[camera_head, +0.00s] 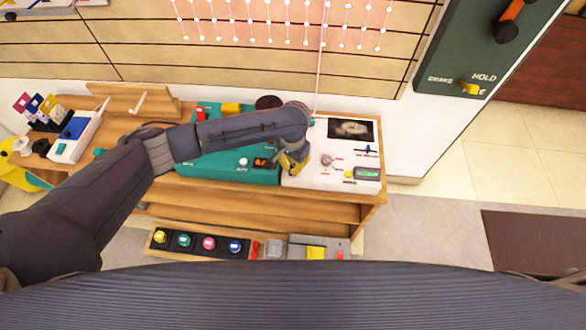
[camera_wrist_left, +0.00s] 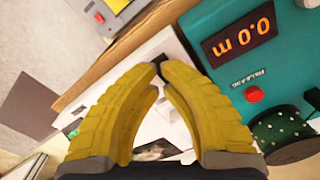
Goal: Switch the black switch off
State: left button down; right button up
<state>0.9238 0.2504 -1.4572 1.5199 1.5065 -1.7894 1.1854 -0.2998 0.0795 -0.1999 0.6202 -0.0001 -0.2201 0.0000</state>
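A white panel (camera_head: 333,175) lies on the wooden bench, with a dark picture, a round knob, a slider and a small green display. My left gripper (camera_head: 292,166) is over the panel's left edge, close to it. In the left wrist view its yellow fingers (camera_wrist_left: 160,70) come together at the tips. A small dark part shows at the tips, but I cannot tell whether it is the black switch or the fingertips. Another dark spot shows on the white panel between the fingers. In the head view the hand and arm hide part of this edge. My right gripper is not in view.
A teal box (camera_head: 225,170) with a red display and button stands left of the white panel, right beside my gripper. A blue-and-white device (camera_head: 78,132) is at the bench's left. Coloured buttons (camera_head: 197,243) sit below. A dark green lever panel (camera_head: 490,50) is at the upper right.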

pick_arm(q)
jog(key=shift+f, duration=1.85)
dwell(1.1)
jog(key=shift+r, duration=3.5)
